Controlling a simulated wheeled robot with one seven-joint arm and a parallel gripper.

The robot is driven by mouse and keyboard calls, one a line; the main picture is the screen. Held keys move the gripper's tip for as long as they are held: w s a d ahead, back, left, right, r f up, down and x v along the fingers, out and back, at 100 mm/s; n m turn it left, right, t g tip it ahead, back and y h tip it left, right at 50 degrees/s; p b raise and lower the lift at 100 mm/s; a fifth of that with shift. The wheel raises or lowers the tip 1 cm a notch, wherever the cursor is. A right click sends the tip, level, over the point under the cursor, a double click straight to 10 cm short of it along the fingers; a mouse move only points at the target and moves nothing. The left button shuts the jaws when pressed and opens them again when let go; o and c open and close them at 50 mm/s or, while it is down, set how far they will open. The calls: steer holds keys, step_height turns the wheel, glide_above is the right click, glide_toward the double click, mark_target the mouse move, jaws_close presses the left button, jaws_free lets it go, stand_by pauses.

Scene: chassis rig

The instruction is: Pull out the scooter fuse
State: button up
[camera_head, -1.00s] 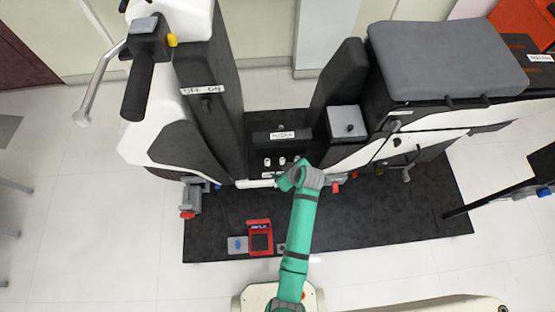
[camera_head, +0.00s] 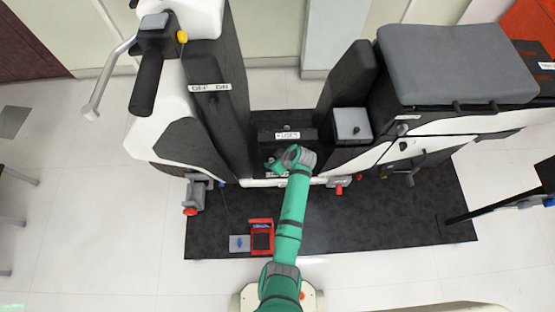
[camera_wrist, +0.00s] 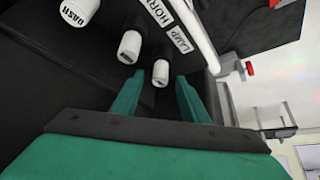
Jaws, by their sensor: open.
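The scooter's fuse bay (camera_head: 265,118) is a dark recess in its middle with a white "FUSES" label (camera_head: 287,135). My gripper (camera_wrist: 157,92) is open and empty. Its fingertips point towards the right fuse, which shows between and just beyond them; contact cannot be told. In the head view, my gripper (camera_head: 272,165) covers most of the fuses.
The tall front column (camera_head: 215,120) and seat (camera_head: 450,65) flank the bay. A grey box (camera_head: 351,125) is just right. A red tester (camera_head: 261,238) lies on the black mat (camera_head: 370,225), which has free room right of my arm.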

mark_target(272, 160)
steer(key=shift+x, duration=0.95)
jaws_close()
steer(key=shift+r, duration=0.15)
steer(key=shift+w+r, duration=0.1)
steer(key=shift+r, duration=2.25)
